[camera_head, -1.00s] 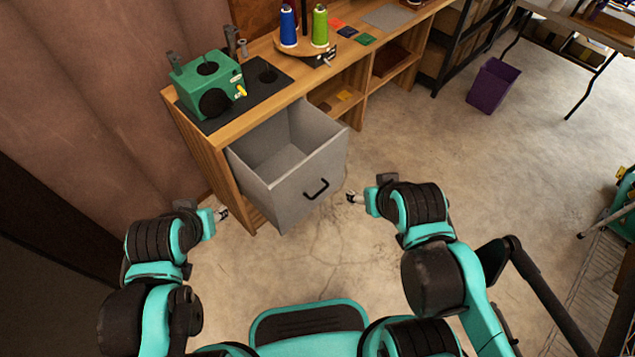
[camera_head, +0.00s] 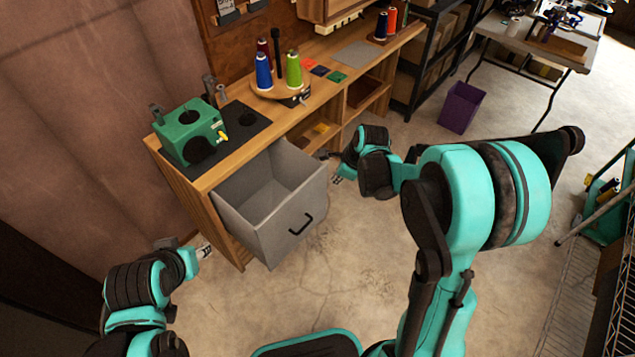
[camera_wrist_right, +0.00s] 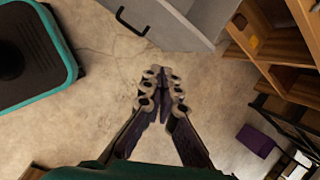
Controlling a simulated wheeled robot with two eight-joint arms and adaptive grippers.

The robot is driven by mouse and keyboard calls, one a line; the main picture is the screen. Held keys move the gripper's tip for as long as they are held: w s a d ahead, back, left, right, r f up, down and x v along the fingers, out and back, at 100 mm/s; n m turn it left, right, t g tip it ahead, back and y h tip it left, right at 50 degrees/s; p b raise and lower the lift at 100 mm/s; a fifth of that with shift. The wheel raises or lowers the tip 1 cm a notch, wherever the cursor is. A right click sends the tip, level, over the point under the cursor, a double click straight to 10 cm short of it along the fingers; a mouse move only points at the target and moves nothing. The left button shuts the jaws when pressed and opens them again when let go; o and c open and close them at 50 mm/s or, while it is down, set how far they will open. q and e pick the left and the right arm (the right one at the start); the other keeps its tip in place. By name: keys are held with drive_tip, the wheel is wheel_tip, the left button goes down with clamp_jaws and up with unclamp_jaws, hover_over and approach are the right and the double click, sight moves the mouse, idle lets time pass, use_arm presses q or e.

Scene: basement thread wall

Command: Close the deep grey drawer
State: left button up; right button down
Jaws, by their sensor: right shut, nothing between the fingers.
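The deep grey drawer (camera_head: 268,214) is pulled far out of the wooden bench (camera_head: 220,160), and its inside looks empty. A dark bar handle (camera_head: 301,224) is on its front. My right gripper (camera_head: 338,172) is shut and empty, in front of the drawer at its right side and apart from the handle. In the right wrist view the shut fingers (camera_wrist_right: 162,88) point towards the drawer front (camera_wrist_right: 180,22), with the handle (camera_wrist_right: 132,22) up and to the left. My left gripper (camera_head: 206,251) is left of the drawer, near the bench's front left corner; its fingers are too small to judge.
A green machine (camera_head: 190,133) and thread cones (camera_head: 293,70) stand on the bench top. Open shelves (camera_head: 363,95) lie right of the drawer. A purple bin (camera_head: 461,107) stands on the floor farther right. The floor before the drawer is clear.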

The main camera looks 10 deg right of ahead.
wheel_tip(320, 180, down, 5)
drive_tip(key=w+d+m, duration=0.1)
drive_tip(key=w+m, duration=0.2)
drive_tip(key=m, duration=0.2)
use_arm(q)
drive_tip(key=shift+f+b, duration=2.2)
drive_tip(key=shift+b, duration=0.2)
use_arm(e)
approach(317, 186)
drive_tip(key=shift+g+y, duration=0.3)
drive_tip(key=shift+w+a+f, duration=0.1)
drive_tip(key=shift+a+f, duration=0.3)
drive_tip(key=shift+f, duration=0.35)
drive_tip(key=shift+s+a+f, duration=0.1)
drive_tip(key=shift+a+f, duration=0.3)
drive_tip(key=shift+f, duration=0.35)
drive_tip(key=shift+w+a+f, duration=0.1)
drive_tip(key=shift+a+f, duration=0.3)
drive_tip(key=shift+f, duration=0.35)
